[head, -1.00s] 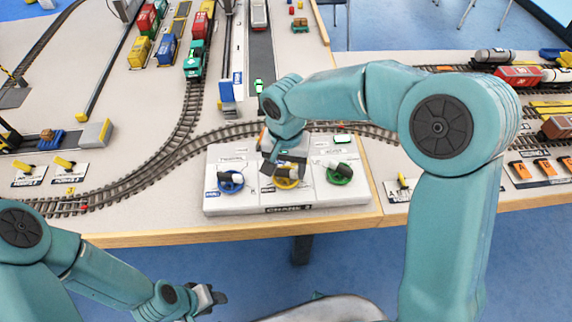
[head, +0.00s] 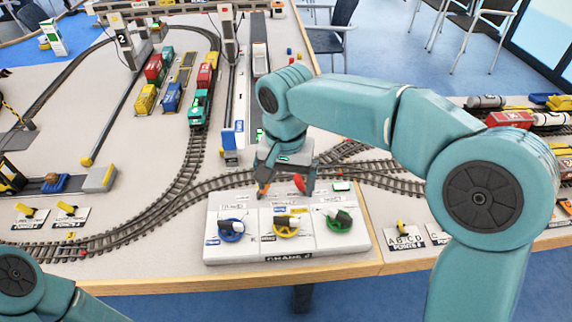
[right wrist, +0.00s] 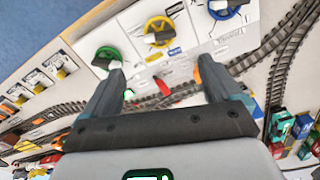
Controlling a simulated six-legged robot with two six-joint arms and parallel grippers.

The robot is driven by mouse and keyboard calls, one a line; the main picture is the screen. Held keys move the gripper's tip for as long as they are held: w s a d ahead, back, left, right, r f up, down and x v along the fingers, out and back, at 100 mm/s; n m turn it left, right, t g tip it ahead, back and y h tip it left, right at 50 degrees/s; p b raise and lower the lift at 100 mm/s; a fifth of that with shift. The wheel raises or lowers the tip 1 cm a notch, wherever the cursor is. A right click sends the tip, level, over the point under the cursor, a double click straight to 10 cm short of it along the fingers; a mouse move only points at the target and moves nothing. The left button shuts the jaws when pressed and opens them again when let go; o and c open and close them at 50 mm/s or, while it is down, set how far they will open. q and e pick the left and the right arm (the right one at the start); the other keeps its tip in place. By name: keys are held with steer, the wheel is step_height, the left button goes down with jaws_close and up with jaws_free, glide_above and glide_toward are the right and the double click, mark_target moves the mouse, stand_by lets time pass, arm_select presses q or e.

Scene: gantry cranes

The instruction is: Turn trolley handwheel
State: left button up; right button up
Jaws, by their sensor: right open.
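A white control panel (head: 245,257) marked CRANE stands at the table's front edge. It bears three handwheels with dark grips: blue (head: 231,230), yellow (head: 287,226) and green (head: 339,220). They also show in the right wrist view: green (right wrist: 107,58), yellow (right wrist: 159,31) and blue (right wrist: 224,7). I cannot read which one is the trolley's. My right gripper (head: 285,192) is open and empty, above the panel's back edge, behind the yellow wheel. In the right wrist view its fingers (right wrist: 162,80) are spread, apart from the wheels. Only part of my left arm shows; its gripper is out of view.
Curved tracks (head: 140,226) run behind the panel. A green locomotive (head: 200,107) and container wagons stand farther back, with crane legs behind. A red lever (head: 299,183) sits near my right fingers. Small yellow point levers (head: 68,209) lie at the left.

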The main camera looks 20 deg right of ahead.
steer(key=shift+r, duration=1.95)
